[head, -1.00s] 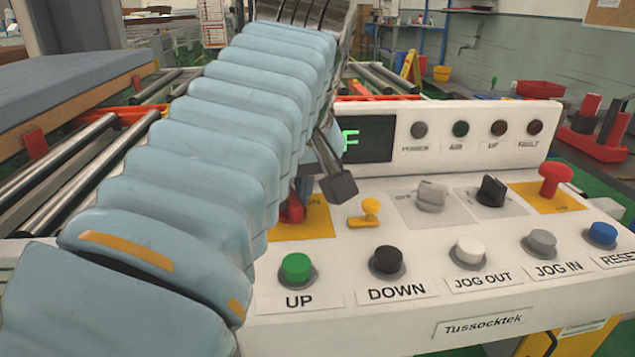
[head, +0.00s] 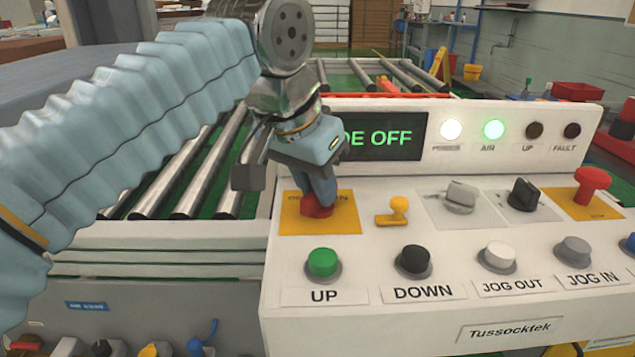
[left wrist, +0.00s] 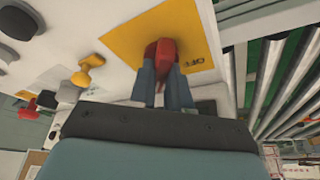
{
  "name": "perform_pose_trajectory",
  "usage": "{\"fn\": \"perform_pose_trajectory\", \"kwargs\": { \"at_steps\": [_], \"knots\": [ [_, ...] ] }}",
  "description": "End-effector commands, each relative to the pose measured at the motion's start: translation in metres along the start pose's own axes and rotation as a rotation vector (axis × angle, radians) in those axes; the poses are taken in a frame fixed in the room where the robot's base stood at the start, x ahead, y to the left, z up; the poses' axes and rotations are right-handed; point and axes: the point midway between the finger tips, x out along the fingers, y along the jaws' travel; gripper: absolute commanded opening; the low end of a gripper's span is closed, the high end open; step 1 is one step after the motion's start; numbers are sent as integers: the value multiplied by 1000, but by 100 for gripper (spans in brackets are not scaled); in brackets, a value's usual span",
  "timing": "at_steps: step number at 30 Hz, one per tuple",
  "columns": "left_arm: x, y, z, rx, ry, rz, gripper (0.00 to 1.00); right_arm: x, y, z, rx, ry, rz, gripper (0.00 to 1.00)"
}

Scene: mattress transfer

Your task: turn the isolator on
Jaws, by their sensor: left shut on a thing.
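The isolator is a red rotary handle (head: 316,207) on a yellow plate (head: 345,222) at the left end of the white control panel. My left gripper (head: 322,190) comes down on it from above and is shut on the handle. In the left wrist view the red handle (left wrist: 163,55) sits between the two fingers (left wrist: 164,82), and the word OFF is readable on the plate beside it. My gripper hides part of the plate's lettering in the head view. The display (head: 385,137) shows green text ending in "OFF". My right gripper is not in view.
A yellow key-like knob (head: 396,211), grey selector (head: 461,196), black selector (head: 523,194) and red mushroom button (head: 591,184) stand right of the isolator. The UP button (head: 322,263) and several other push buttons line the front. Rollers (head: 190,175) lie left of the panel.

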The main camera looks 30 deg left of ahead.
Motion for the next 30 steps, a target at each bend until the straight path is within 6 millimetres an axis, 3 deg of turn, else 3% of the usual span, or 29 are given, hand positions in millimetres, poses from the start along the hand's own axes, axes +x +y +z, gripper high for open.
{"fn": "perform_pose_trajectory", "kwargs": {
  "at_steps": [9,24,25,30],
  "knots": [
    [5,1,3,100,-17,48,0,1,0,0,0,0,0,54],
    [4,0,3,118,-17,53,0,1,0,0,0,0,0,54],
    [4,0,3,118,-17,53,18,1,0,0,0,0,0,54],
    [4,0,3,116,-15,52,43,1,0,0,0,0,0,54]
  ]
}}
